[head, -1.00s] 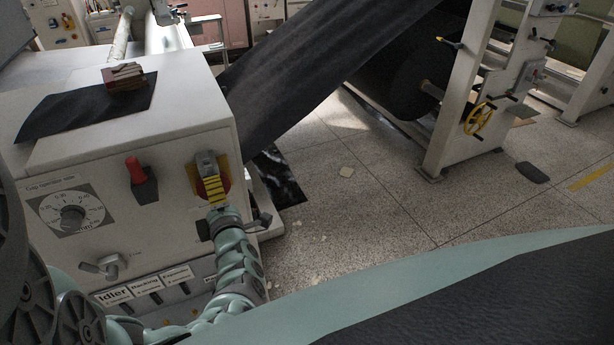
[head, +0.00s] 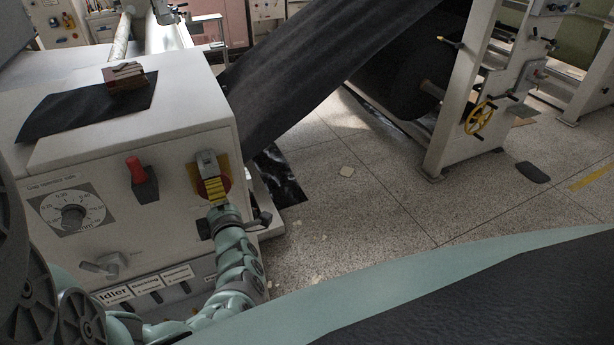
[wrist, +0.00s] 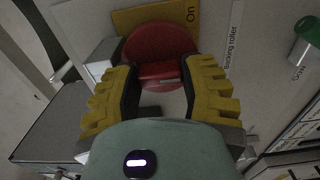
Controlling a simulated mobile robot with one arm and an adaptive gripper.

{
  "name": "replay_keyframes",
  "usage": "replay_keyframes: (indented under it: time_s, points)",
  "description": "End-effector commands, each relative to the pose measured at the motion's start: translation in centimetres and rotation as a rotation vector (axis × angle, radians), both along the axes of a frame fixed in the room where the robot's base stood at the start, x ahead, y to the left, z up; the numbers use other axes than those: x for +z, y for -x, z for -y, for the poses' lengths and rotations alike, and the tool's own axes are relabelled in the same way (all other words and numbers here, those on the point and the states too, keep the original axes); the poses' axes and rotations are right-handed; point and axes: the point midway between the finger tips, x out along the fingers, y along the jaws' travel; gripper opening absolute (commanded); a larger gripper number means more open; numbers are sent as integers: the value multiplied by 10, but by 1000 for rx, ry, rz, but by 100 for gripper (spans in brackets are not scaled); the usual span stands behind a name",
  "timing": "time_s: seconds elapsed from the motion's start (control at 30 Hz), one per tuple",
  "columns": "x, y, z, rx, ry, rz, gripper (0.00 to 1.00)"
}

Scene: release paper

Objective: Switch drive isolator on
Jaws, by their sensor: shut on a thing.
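The drive isolator is a red round switch (wrist: 160,42) on a yellow plate (wrist: 150,18) marked "On" at its right side in the wrist view. Its raised red handle (wrist: 160,72) lies between my gripper's yellow-padded fingers. In the head view the red switch (head: 226,184) shows on the right of the white machine's front, mostly hidden behind my gripper (head: 211,180). My gripper (wrist: 160,78) is shut on the switch handle. The fingers hide the handle's sides, and how far it is turned is hard to tell.
The white machine cabinet (head: 110,130) also bears a red-tipped lever (head: 138,172), a round dial (head: 73,214) and a wing handle (head: 105,265). A dark web (head: 310,75) slopes down behind it. Speckled floor (head: 380,220) is open to the right.

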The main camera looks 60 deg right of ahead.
Motion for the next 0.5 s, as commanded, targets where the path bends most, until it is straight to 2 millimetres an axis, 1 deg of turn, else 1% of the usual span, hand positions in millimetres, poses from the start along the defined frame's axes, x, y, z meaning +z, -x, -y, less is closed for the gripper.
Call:
replay_keyframes:
  time_s: [0.03, 0.1, 0.13, 0.37, 0.5]
  points:
    - [0, 0, 0, 0, 0, 0, 16]
    - [0, 0, 0, 0, 1, 1, 9]
    - [0, 0, 0, 0, 0, 0, 8]
    - [0, 0, 0, 1, -19, 13, 7]
    - [-1, -1, 0, 2, -66, 42, 7]
